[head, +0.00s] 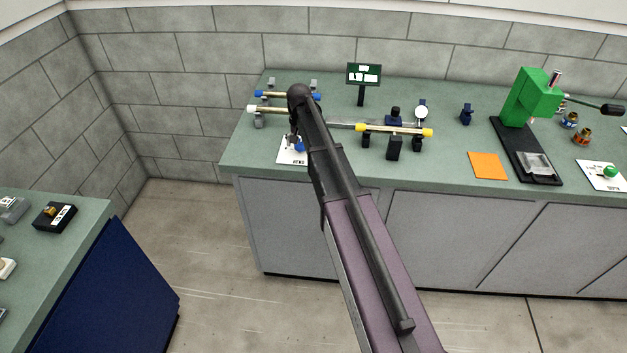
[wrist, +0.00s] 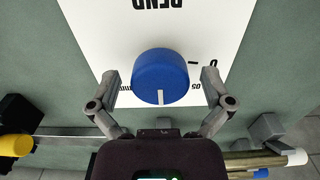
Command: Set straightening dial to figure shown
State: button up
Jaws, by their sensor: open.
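The dial is a blue round knob (wrist: 160,72) on a white plate (wrist: 95,35) printed "BEND", upside down in the wrist view. Its white pointer line points to the bottom of the picture, toward my palm. My gripper (wrist: 160,80) is open, one finger on each side of the knob, with gaps. In the head view the knob (head: 299,147) is partly behind my arm. A green sign (head: 364,74) stands behind; its white text is too small to read.
An orange sheet (head: 488,166) and a green press (head: 530,97) stand farther right. A second bench (head: 60,225) is at lower left.

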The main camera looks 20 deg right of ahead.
aim_at(301, 142)
jog(key=shift+n, duration=0.4)
jog(key=n, duration=1.4)
jog(key=shift+n, duration=0.3)
notch_tip(301, 142, up, 14)
jog(key=p, duration=1.4)
jog(key=s+f+m+b, duration=0.3)
jog(key=s, duration=0.6)
jog(key=s+a+f+m+b, duration=0.1)
jog(key=s+f+m+b, duration=0.2)
jog(key=s, duration=0.7)
jog(key=s+f+m+b, duration=0.3)
jog(key=s+m, duration=0.2)
jog(key=s, duration=0.4)
jog(key=shift+s+a, duration=0.25)
jog(key=shift+a, duration=0.15)
jog(key=shift+f, duration=0.1)
dwell(0.5)
